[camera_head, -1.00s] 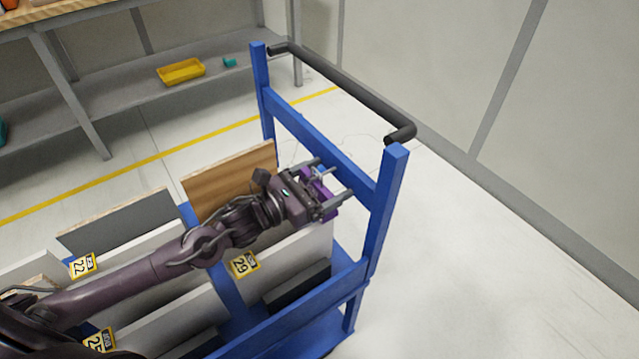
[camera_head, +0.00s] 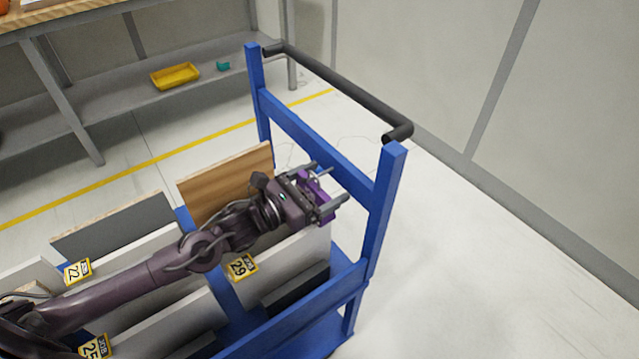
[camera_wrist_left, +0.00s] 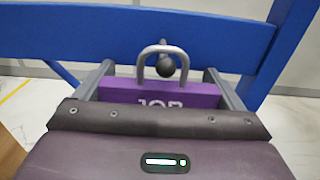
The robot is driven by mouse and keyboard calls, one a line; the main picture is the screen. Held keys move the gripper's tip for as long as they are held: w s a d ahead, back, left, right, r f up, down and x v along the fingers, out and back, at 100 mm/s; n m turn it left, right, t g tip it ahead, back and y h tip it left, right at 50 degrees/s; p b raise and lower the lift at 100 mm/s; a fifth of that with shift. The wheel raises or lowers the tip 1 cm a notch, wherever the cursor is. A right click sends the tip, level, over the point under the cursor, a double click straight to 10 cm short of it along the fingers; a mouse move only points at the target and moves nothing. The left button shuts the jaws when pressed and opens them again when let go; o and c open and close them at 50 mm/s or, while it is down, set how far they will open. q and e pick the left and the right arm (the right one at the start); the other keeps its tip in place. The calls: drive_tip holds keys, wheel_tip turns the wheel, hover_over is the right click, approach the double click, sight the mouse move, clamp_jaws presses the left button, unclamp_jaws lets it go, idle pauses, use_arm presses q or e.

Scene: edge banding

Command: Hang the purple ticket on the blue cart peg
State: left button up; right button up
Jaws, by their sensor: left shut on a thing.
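My left gripper (camera_head: 337,186) is shut on the purple ticket (camera_head: 312,187), at the inner side of the blue cart's (camera_head: 382,205) end frame. In the left wrist view the ticket (camera_wrist_left: 160,94) shows the letters "JOB" and stands between the two fingers, with a grey wire loop (camera_wrist_left: 161,58) on top. A dark round-ended peg (camera_wrist_left: 166,66) on the blue crossbar (camera_wrist_left: 130,36) appears within the loop's outline. I cannot tell whether the loop is around the peg or only in line with it. My right gripper is not in view.
Boards stand in the cart's slots, including a wood-faced one (camera_head: 228,185) beside my left arm. Yellow numbered tags, one reading 29 (camera_head: 241,267), sit on the cart. A black handle bar (camera_head: 340,90) tops the end frame. A shelf with a yellow tray (camera_head: 175,75) stands behind.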

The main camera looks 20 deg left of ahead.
use_arm(q)
drive_tip(key=o, duration=0.7)
drive_tip(key=shift+f, duration=0.1)
drive_tip(key=shift+d, duration=0.1)
